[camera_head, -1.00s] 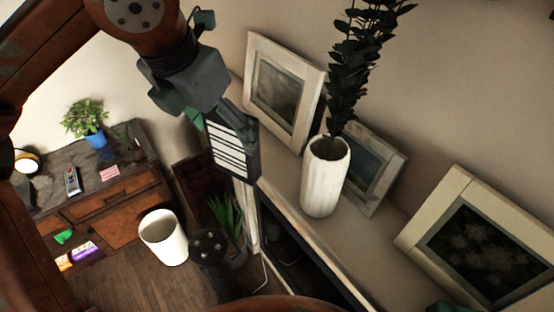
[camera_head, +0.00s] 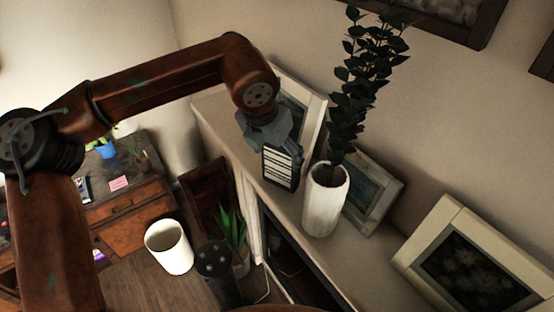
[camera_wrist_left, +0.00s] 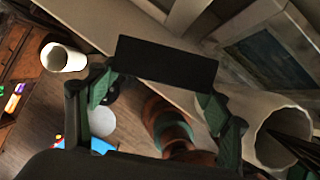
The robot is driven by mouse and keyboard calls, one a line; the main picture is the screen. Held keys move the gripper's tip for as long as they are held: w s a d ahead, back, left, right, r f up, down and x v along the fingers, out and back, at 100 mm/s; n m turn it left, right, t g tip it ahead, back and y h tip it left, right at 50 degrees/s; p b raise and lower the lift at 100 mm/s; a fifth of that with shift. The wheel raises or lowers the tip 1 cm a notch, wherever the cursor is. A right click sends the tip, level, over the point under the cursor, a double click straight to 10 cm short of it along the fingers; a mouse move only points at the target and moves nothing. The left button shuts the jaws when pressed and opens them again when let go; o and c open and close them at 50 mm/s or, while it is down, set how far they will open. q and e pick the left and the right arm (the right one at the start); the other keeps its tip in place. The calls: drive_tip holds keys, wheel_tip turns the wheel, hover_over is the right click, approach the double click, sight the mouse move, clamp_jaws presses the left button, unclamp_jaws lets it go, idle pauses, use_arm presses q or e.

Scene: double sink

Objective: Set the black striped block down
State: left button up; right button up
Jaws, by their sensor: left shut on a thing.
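The black striped block (camera_head: 281,167), black with white stripes, hangs below my left gripper (camera_head: 270,142) in the head view. That gripper is shut on it. The block is above or near the shelf top (camera_head: 228,130), left of the white vase; I cannot tell whether it touches the shelf. In the left wrist view the block (camera_wrist_left: 166,62) is a dark bar across the fingers of my left gripper (camera_wrist_left: 160,84). My right gripper is in neither view.
A white ribbed vase (camera_head: 326,200) with a dark plant stands close to the block's right. Framed pictures (camera_head: 462,262) lean on the wall along the shelf. A white bin (camera_head: 169,248) stands on the floor. A wooden desk (camera_head: 125,222) is at the left.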

use_arm(q)
wheel_tip(320, 180, down, 2)
drive_tip(key=shift+d+f+p, duration=0.1)
drive_tip(key=shift+p, duration=0.65)
drive_tip(key=shift+f, duration=0.5)
drive_tip(key=o, duration=1.4)
drive_tip(key=shift+r, duration=0.15)
drive_tip(key=shift+r, duration=0.3)
drive_tip(key=b, duration=0.3)
approach(278, 165)
drive_tip(key=v, duration=0.3)
